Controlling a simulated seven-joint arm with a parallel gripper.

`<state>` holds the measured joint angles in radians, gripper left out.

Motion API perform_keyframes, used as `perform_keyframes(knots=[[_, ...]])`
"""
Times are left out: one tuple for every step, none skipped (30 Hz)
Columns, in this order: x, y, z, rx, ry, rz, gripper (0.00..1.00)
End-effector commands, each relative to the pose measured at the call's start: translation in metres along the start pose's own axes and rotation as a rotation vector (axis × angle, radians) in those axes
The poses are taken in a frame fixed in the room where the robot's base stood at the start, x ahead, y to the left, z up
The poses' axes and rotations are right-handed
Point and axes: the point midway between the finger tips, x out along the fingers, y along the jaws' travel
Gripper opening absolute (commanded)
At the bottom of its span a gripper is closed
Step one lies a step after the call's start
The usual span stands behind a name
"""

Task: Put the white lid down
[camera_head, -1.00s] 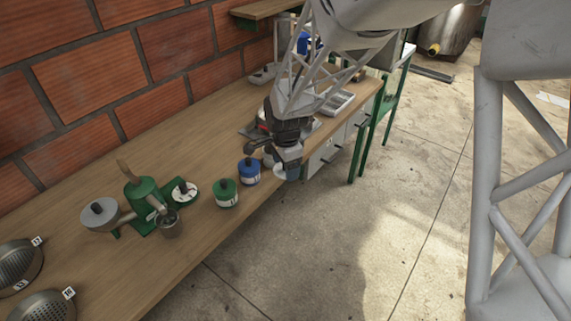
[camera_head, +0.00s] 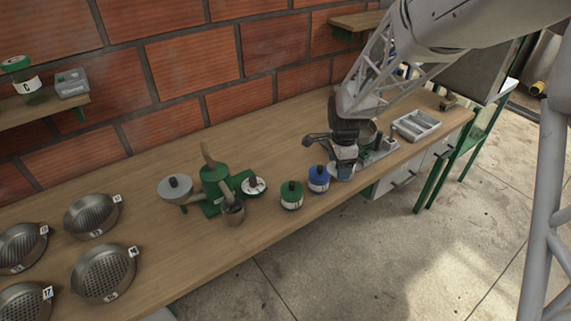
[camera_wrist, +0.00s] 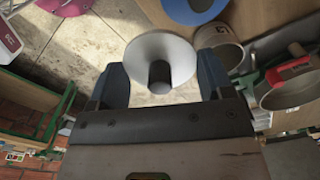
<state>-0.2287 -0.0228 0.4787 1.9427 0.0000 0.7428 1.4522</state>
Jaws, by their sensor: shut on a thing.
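The white lid (camera_wrist: 182,55) is a round disc with a dark knob, held in front of my gripper (camera_wrist: 160,82) in the wrist view. The knob stands between the two blue fingers, and my gripper is shut on the lid. In the head view my gripper (camera_head: 344,168) points down near the front edge of the wooden bench (camera_head: 255,240). The lid's pale rim (camera_head: 334,173) shows just below it, right of the blue-lidded canister (camera_head: 318,180). I cannot tell whether the lid touches anything.
A green-lidded canister (camera_head: 291,195) stands left of the blue one. A green hand-cranked pulper (camera_head: 214,185) and several metal sieves (camera_head: 104,273) stand further left. A grey tray (camera_head: 416,125) lies to the right.

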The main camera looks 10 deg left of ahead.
Motion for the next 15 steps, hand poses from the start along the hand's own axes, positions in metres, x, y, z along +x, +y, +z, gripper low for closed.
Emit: perform_keyframes(knots=[[0.001,-0.013,0.007,-0.006,0.000,0.000,0.52],[0.001,-0.021,0.011,-0.007,0.000,0.000,0.52],[0.001,-0.030,0.017,-0.009,0.000,0.001,0.52],[0.000,-0.038,0.021,-0.011,0.000,0.000,0.52],[0.001,-0.045,0.026,-0.012,0.000,0.002,0.52],[0.001,-0.055,0.031,-0.014,0.000,0.001,0.52],[0.001,-0.062,0.036,-0.015,0.000,0.000,0.52],[0.001,-0.069,0.041,-0.017,0.000,0.001,0.52],[0.002,-0.079,0.047,-0.018,0.000,0.000,0.52],[0.002,-0.085,0.052,-0.019,0.000,0.000,0.52],[0.002,-0.093,0.057,-0.021,0.000,0.001,0.52],[0.003,-0.101,0.064,-0.024,0.000,0.002,0.52],[0.003,-0.108,0.069,-0.025,0.000,0.001,0.52],[0.004,-0.115,0.074,-0.025,0.000,0.001,0.52],[0.004,-0.123,0.081,-0.027,0.000,0.001,0.52]])
